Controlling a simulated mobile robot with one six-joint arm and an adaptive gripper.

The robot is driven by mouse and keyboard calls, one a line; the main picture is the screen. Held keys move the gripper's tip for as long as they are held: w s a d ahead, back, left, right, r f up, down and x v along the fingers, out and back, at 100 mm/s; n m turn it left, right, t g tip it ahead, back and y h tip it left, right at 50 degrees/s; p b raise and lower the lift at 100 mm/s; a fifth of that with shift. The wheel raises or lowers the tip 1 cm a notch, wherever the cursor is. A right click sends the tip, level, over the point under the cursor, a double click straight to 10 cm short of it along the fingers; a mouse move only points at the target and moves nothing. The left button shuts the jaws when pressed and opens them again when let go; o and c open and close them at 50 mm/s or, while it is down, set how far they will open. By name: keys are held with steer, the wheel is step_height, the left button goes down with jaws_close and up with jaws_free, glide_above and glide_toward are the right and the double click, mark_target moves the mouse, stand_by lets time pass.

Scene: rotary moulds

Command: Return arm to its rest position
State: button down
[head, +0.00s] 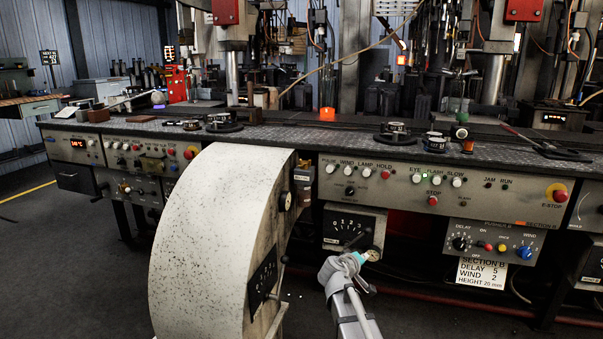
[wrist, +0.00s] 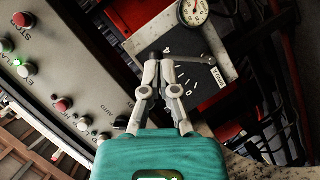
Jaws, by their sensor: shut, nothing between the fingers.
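My gripper (head: 366,257) is low in the middle of the head view, at the end of my grey arm, in front of the lower edge of the dial box (head: 350,229). In the wrist view its two grey fingers (wrist: 160,60) reach up from the teal body and their dark tips meet with nothing between them. The tips overlap the black dial plate (wrist: 185,80) in that view; I cannot tell whether they touch it. A round white gauge (wrist: 193,12) is beyond the tips.
A large speckled white drum-shaped housing (head: 205,230) stands close to the left of my arm. The control panel (head: 440,185) with lamps and buttons runs above the dial box. A knob box (head: 494,243) hangs to the right. Dark floor (head: 60,270) is open at far left.

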steer(key=s+d+f+m+g+y+p, duration=0.1)
steer(key=s+f+m+g+y+p, duration=0.2)
steer(key=s, duration=0.5)
steer(key=s+d+f+m+g+y+p, duration=0.1)
steer(key=s+f+g, duration=0.1)
steer(key=s+g, duration=0.35)
steer(key=s+a+g+y+p, duration=0.1)
steer(key=s+a+y+p, duration=0.1)
steer(key=s, duration=0.5)
steer(key=s+a+g+y+p, duration=0.1)
steer(key=s+a+g+y, duration=0.15)
steer(key=s, duration=0.35)
step_height(320, 180, up, 37)
steer(key=p, duration=3.7)
steer(key=shift+a+m+t, duration=0.2)
steer(key=shift+m+t, duration=0.1)
